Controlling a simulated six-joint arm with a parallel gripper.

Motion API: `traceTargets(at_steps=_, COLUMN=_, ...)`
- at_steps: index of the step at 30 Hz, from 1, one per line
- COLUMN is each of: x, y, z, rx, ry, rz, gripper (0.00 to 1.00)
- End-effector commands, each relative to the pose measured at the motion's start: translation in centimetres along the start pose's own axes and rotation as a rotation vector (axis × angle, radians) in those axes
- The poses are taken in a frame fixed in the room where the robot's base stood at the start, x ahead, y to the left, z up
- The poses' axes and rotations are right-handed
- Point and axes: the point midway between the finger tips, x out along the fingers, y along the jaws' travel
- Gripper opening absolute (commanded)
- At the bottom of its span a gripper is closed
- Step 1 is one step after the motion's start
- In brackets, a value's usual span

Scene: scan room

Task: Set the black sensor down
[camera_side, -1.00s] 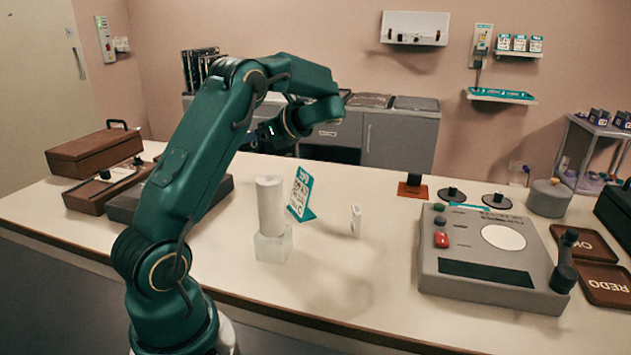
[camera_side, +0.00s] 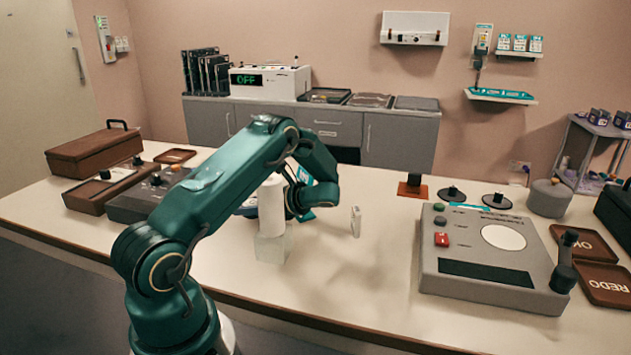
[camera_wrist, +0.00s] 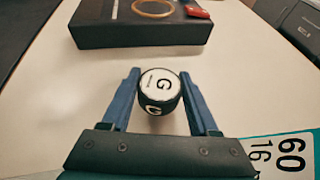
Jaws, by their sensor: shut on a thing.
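The black sensor (camera_wrist: 160,92) shows in the wrist view as a short black cylinder with a white end face marked "G" and a second "G" label on its side. My gripper (camera_wrist: 160,84) has a blue finger on each side of it and is shut on it. The bare tabletop (camera_wrist: 240,75) is behind it; I cannot tell whether the sensor touches it. In the side view my gripper is low over the table, mostly hidden behind my arm and the white cylinder (camera_side: 271,207), and the sensor cannot be made out.
The white cylinder stands on a translucent block (camera_side: 272,247) close to my wrist. A teal card (camera_wrist: 285,152) is near my gripper. A dark box (camera_wrist: 145,25) lies ahead of the fingers. A grey console (camera_side: 490,260) stands right. The front middle of the table is clear.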

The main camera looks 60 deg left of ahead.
Motion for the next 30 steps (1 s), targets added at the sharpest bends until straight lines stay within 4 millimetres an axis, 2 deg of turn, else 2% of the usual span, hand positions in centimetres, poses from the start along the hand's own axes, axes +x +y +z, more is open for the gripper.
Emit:
traceTargets(at_steps=4, x=0.49, y=0.02, z=-1.17, rx=0.001, ry=-0.001, rz=0.0, gripper=0.01)
traceTargets(at_steps=16, x=0.63, y=0.01, z=-1.53, rx=0.0, ry=-0.001, rz=0.0, gripper=0.01)
traceTargets(at_steps=17, x=0.63, y=0.0, z=-1.53, rx=-0.001, ry=0.0, rz=0.0, gripper=0.68)
traceTargets(at_steps=18, x=0.62, y=0.0, z=-1.51, rx=-0.001, ry=0.0, rz=0.0, gripper=0.73)
traceTargets(at_steps=30, x=0.18, y=-0.03, z=-1.17, rx=-0.001, ry=0.0, rz=-0.002, gripper=0.73)
